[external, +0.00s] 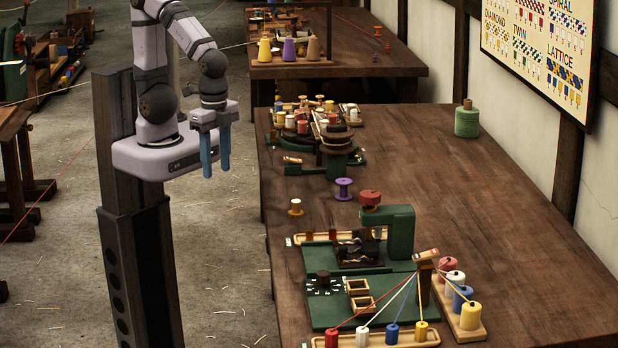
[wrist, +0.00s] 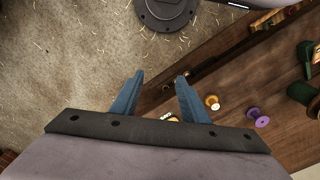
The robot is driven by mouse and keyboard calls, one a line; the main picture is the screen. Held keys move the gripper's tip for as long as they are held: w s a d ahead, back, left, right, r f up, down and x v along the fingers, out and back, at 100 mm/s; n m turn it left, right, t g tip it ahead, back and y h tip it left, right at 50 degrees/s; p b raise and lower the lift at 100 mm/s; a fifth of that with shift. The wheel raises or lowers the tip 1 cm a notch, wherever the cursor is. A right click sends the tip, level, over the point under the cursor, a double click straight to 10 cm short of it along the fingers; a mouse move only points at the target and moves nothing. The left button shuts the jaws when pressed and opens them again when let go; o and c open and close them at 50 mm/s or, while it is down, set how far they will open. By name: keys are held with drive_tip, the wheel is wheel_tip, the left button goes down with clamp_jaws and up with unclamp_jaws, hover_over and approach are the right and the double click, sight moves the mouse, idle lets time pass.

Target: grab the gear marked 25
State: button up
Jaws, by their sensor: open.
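My gripper (external: 216,171) hangs in the air left of the long table, with its two blue fingers pointing down, apart and empty. In the wrist view the fingers (wrist: 160,78) are spread, with the floor and table edge beyond them. I cannot make out a gear marked 25 in either view. Dark round parts sit in the green machine (external: 400,232) on the table and on its green base plate (external: 390,286), but any numbers are too small to read.
A purple spool (external: 343,189) and a small wood-coloured spool (external: 296,207) stand near the table's left edge. Coloured bobbins with taut strands (external: 393,333) stand at the front.

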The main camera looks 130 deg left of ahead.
drive_tip(key=n, duration=0.2)
drive_tip(key=n+t+h+b, duration=0.2)
drive_tip(key=n+t+h, duration=0.7)
drive_tip(key=n, duration=1.9)
hover_over(298, 205)
drive_tip(key=s+a, duration=0.1)
drive_tip(key=s, duration=0.3)
drive_tip(key=t+y, duration=0.3)
drive_tip(key=shift+n, duration=0.4)
drive_tip(key=f, duration=1.2)
drive_tip(key=shift+s+a, duration=0.15)
drive_tip(key=shift+a, duration=0.1)
drive_tip(key=shift+f, duration=0.5)
drive_tip(key=shift+w+r+p+x, duration=0.15)
drive_tip(key=shift+p+x, duration=0.5)
drive_tip(key=shift+x, duration=0.85)
drive_tip(key=shift+w+r+p+x, duration=0.15)
drive_tip(key=shift+p+x, duration=0.45)
drive_tip(key=shift+x, duration=0.95)
drive_tip(key=shift+w+f, duration=0.3)
drive_tip(key=shift+w, duration=0.1)
